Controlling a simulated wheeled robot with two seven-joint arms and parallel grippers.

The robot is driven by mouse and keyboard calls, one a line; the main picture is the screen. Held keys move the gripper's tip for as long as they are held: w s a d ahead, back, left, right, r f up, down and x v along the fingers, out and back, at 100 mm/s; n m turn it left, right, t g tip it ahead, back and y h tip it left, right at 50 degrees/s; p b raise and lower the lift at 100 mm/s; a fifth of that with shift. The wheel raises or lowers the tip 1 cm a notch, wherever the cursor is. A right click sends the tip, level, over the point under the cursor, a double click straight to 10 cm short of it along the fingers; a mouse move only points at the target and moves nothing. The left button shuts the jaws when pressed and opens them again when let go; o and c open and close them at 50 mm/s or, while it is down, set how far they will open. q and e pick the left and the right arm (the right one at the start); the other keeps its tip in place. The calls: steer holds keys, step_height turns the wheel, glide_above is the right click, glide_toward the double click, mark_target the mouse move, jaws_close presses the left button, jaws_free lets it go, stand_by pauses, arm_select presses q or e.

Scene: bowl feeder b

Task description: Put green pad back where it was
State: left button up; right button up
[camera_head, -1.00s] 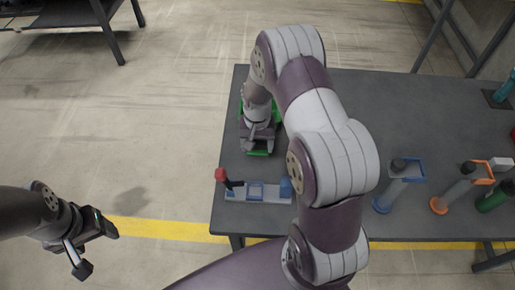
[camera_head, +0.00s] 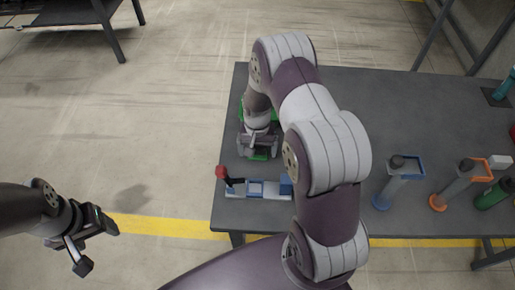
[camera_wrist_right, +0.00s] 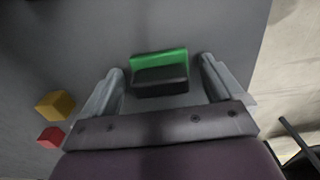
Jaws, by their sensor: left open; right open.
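The green pad (camera_wrist_right: 160,61) shows in the right wrist view with a dark block face (camera_wrist_right: 161,82) against its near side. My right gripper (camera_wrist_right: 163,75) is open, with one finger on each side of the pad and a visible gap at both sides. In the head view my right gripper (camera_head: 258,146) is over the left part of the table, and a strip of green (camera_head: 259,157) shows by its fingers. More green shows behind my wrist, mostly hidden. My left gripper (camera_head: 98,246) is open and empty, off the table at the left.
A pale rail fixture with blue parts (camera_head: 256,189) and a red-knobbed lever (camera_head: 222,173) lies just in front of my right gripper. Yellow (camera_wrist_right: 56,104) and red (camera_wrist_right: 50,137) blocks show in the wrist view.

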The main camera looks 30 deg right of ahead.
mark_target(257, 149)
step_height(257, 149, up, 12)
steer(key=s+a+r+n, duration=0.2)
steer(key=s+a+n, duration=0.1)
steer(key=s, duration=0.3)
steer(key=s+a+r+n+t, duration=0.1)
steer(key=s+a+r+n, duration=0.2)
steer(key=s+a, duration=0.2)
steer(key=shift+s+r+n+b, duration=0.25)
steer(key=shift+s+b, duration=0.2)
steer(key=shift+s, duration=0.8)
